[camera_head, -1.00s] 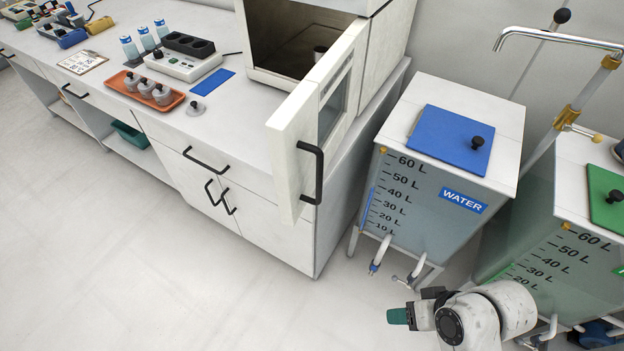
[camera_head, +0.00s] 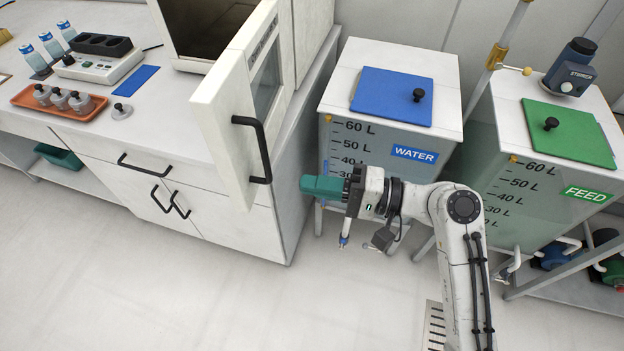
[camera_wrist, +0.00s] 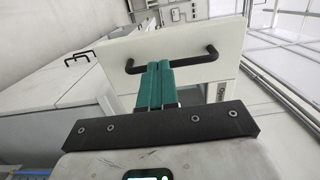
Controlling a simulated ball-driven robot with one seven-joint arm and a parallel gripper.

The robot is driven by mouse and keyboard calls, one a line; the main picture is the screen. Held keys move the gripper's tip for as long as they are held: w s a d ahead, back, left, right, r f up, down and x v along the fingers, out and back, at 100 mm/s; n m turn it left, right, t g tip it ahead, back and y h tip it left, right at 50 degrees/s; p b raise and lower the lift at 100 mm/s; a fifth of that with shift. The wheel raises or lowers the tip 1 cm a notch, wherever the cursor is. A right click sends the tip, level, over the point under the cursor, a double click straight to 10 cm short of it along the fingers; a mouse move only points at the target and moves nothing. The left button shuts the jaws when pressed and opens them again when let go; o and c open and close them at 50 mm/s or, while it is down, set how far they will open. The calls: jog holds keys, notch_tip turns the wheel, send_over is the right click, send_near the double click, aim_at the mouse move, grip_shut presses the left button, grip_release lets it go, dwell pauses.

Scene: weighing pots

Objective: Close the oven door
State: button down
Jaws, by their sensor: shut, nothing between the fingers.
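The oven (camera_head: 190,22) stands on the white bench with its white door (camera_head: 226,128) swung open toward me. The door has a black handle (camera_head: 262,150) on its outer face and a small window. In the wrist view the door (camera_wrist: 118,66) and its handle (camera_wrist: 205,62) lie ahead, beyond the fingertips. My gripper (camera_head: 304,185) has green fingers, pressed together and empty. It is to the right of the door, near the handle but apart from it in the head view. In the wrist view the fingers (camera_wrist: 158,84) overlap the middle of the handle.
A water tank (camera_head: 350,100) with a blue lid stands right of the bench, behind my gripper. A feed tank (camera_head: 540,165) with a green lid is further right. An orange tray (camera_head: 50,98) of pots sits on the bench. The floor in front is clear.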

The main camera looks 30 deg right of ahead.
aim_at(237, 174)
jog(key=p+x, duration=0.2)
jog(key=x, duration=0.9)
jog(key=shift+a, duration=0.1)
jog(key=shift+w, duration=0.1)
